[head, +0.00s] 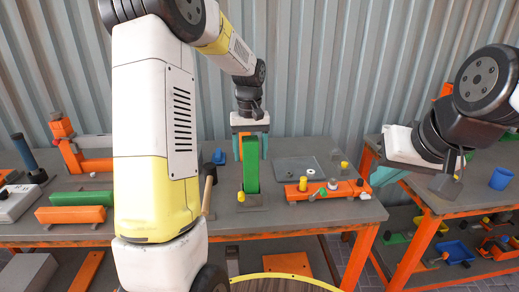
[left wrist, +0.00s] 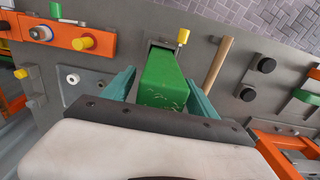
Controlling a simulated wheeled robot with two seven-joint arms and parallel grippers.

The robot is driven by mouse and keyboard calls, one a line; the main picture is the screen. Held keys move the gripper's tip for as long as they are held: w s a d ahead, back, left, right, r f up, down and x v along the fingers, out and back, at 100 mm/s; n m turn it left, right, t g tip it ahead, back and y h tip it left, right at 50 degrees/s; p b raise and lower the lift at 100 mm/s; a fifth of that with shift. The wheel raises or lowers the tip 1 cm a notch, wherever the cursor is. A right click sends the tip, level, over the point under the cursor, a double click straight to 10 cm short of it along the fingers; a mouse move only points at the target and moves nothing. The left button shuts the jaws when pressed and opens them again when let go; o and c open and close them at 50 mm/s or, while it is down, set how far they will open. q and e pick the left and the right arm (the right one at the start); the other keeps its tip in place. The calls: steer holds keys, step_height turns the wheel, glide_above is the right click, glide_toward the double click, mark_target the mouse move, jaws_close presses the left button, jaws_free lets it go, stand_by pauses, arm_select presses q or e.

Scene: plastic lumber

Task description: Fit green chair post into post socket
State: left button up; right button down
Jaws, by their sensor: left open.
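The green chair post (head: 251,178) stands upright on the workbench, its lower end at the grey post socket (head: 255,202). In the left wrist view the post (left wrist: 162,85) runs away from the camera, and its far end meets the socket's slot (left wrist: 160,43). I cannot tell how deep it sits. My left gripper (head: 252,156) is above the socket with its teal fingers apart, one on each side of the post's upper part. The fingers are open around it. My right gripper (head: 388,178) hangs at the right near the second bench, its fingers partly hidden.
A yellow knob (left wrist: 183,36) stands beside the socket. A wooden-handled tool (left wrist: 217,65) lies nearby. An orange fixture (head: 328,190) and grey plate (head: 298,169) are to the right. A green bar (head: 82,198) and orange bar (head: 70,215) lie left. A corrugated wall stands behind.

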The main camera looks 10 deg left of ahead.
arm_select(q)
step_height(320, 180, up, 11)
steer(key=shift+r, duration=0.2)
steer(key=shift+s+r, duration=0.15)
steer(key=shift+r, duration=0.2)
steer(key=s+d+m+t+h, duration=0.2)
steer(key=s+t, duration=0.4)
steer(key=s, duration=1.8)
steer(key=shift+m, duration=0.9)
steer(key=shift+d, duration=0.1)
